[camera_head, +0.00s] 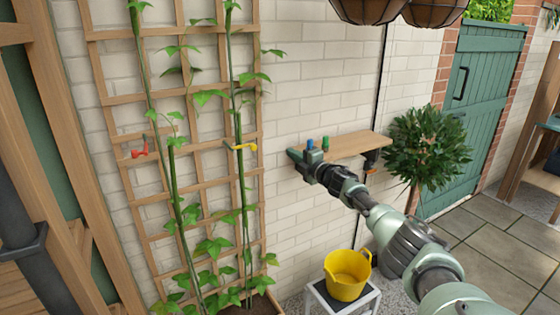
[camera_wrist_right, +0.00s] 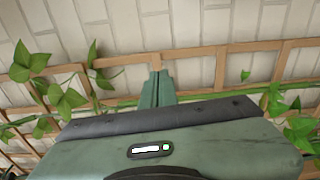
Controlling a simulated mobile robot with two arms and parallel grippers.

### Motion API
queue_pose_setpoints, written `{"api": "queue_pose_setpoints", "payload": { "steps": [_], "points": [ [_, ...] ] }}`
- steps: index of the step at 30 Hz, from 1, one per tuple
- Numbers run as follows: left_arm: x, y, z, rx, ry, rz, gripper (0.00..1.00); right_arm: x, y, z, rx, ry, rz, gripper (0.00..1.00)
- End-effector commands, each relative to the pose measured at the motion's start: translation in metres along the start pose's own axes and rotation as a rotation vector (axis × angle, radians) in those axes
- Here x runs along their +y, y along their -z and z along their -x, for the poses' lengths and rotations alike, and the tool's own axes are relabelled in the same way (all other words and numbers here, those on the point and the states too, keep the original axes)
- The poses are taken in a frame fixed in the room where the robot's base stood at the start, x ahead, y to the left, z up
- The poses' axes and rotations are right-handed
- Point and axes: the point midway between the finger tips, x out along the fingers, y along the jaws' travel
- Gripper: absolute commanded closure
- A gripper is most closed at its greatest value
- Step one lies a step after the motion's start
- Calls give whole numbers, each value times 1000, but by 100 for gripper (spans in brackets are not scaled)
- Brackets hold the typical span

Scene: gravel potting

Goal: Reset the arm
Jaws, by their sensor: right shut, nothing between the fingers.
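My right gripper (camera_head: 298,157) is raised in front of the pale brick wall, just left of the wooden shelf in the head view. In the right wrist view its green fingers (camera_wrist_right: 157,86) are together with nothing between them, and trellis and leaves show behind. My right arm reaches in from the lower right. My left gripper is not in view.
A wooden trellis (camera_head: 217,130) carries climbing stems with a red clip (camera_head: 139,153) and a yellow clip (camera_head: 241,147). The shelf (camera_head: 358,144) is right of the gripper. A yellow bucket (camera_head: 347,283) stands on a white stool (camera_head: 318,296). A leafy tree (camera_head: 428,143) stands right.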

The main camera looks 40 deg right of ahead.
Motion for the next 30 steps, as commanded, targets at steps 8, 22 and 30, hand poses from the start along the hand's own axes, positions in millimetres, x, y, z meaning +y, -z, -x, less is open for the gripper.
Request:
{"api": "queue_pose_setpoints", "payload": {
  "steps": [8, 22, 30],
  "points": [
    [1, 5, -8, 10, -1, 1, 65, -1, -16, 6, 1, 0, 0, 100],
    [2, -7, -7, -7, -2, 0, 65, -1, -16, 6, 0, 0, 0, 100],
    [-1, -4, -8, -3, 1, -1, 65, -70, 10, 9, -5, 77, -87, 100]
  ]
}}
